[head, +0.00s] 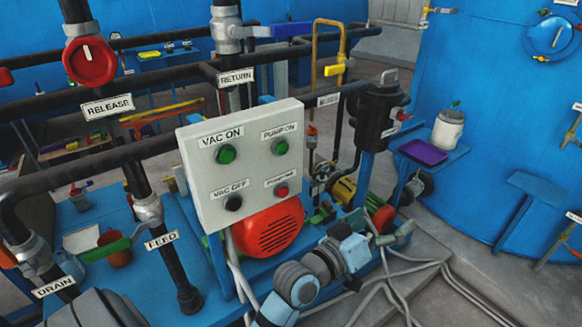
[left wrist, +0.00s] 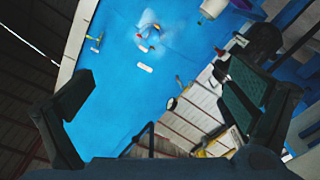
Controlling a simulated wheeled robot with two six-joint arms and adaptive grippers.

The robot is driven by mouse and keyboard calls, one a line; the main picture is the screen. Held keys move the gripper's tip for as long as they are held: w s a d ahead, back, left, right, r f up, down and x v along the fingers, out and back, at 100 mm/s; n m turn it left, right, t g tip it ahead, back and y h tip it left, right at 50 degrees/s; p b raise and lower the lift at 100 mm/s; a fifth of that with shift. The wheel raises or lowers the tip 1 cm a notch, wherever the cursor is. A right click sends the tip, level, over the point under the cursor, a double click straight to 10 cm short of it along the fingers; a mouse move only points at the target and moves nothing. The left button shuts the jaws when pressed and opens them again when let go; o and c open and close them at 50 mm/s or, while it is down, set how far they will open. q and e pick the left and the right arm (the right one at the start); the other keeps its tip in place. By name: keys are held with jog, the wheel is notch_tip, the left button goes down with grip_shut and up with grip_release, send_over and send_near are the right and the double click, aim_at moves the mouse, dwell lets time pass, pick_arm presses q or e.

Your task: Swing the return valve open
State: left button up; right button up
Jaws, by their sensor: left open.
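The return valve (head: 228,28) sits on a dark vertical pipe at the top, above the white RETURN label (head: 237,76). Its blue lever (head: 278,31) points out to the right, across the pipe. My left gripper (head: 393,230) is low in the head view, right of the red motor, well below and right of the valve, and touches no part of it. In the left wrist view its two dark fingers (left wrist: 160,92) are wide apart with nothing between them. That view does not show the valve. My right gripper is not seen.
A white button panel (head: 240,165) and the red motor (head: 268,229) stand between valve and gripper. A blue tank (head: 480,100) stands right.

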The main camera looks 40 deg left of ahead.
aim_at(294, 25)
pick_arm(q)
jog(key=w+a+r+n+t+y, duration=0.1)
jog(key=w+r+n+t, duration=0.15)
jog(key=r, duration=0.35)
jog(key=w+r+n+t, duration=0.1)
jog(key=r+n+t, duration=0.15)
jog(key=r, duration=0.35)
jog(key=s+a+r+n+g+y, duration=0.1)
jog(key=a+r+n+g+y, duration=0.35)
jog(key=r+n+y, duration=0.75)
jog(key=a+r+n+g+y, duration=0.3)
jog(key=a+r+n+y, duration=0.4)
jog(key=n+y, duration=0.9)
jog(key=a+n+g+h+p, duration=0.1)
jog(key=a+n+g+h, duration=0.1)
jog(key=a+n+g, duration=0.1)
jog(key=w+a+r+n+g+h+p, duration=0.1)
jog(key=a+n+g+h, duration=0.1)
jog(key=a+n, duration=0.4)
jog(key=w+a+r+n+g+h+p, duration=0.1)
jog(key=a+n+g+h, duration=0.2)
jog(key=a+n+g, duration=0.1)
jog(key=shift+w+a+r+n+g, duration=0.15)
jog(key=shift+a+n+g, duration=0.3)
jog(key=shift+a, duration=0.5)
